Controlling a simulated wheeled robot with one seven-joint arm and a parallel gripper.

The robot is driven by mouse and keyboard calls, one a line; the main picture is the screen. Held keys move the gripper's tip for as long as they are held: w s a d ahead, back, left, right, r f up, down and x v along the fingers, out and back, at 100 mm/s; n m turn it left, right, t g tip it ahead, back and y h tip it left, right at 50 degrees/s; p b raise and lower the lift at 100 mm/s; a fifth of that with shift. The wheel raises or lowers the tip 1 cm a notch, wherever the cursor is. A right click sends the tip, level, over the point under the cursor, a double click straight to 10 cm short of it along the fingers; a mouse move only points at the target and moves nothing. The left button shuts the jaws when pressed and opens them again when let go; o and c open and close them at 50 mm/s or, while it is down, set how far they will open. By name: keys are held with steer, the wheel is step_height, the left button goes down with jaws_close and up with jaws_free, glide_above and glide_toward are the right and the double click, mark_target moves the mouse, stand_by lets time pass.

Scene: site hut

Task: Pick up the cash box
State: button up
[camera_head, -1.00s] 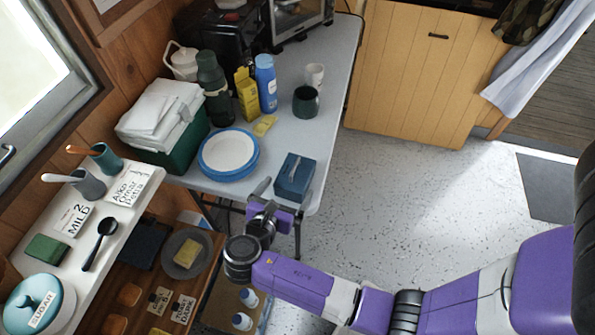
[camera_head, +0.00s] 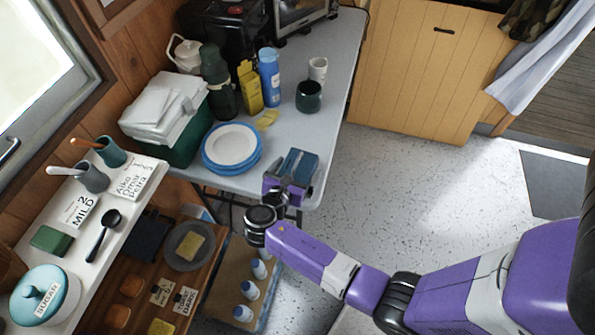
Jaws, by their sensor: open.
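The cash box (camera_head: 301,164) is a small dark blue box near the front right corner of the grey folding table. My gripper (camera_head: 284,180) is at the table's front edge, on the near side of the box. Its purple and grey body covers the near part of the box. The fingers reach up to the box or beside it; I cannot tell whether they touch it or how they lie around it. The jaws are open.
On the table (camera_head: 330,120), a stack of blue-rimmed plates (camera_head: 232,147) stands left of the box, a dark green mug (camera_head: 309,96) behind it. A cool box (camera_head: 188,142) is farther left. A shelf (camera_head: 140,190) with cups is at left.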

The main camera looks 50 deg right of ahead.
steer(key=c, duration=1.9)
steer(key=shift+c, duration=0.5)
steer(key=shift+r, duration=0.2)
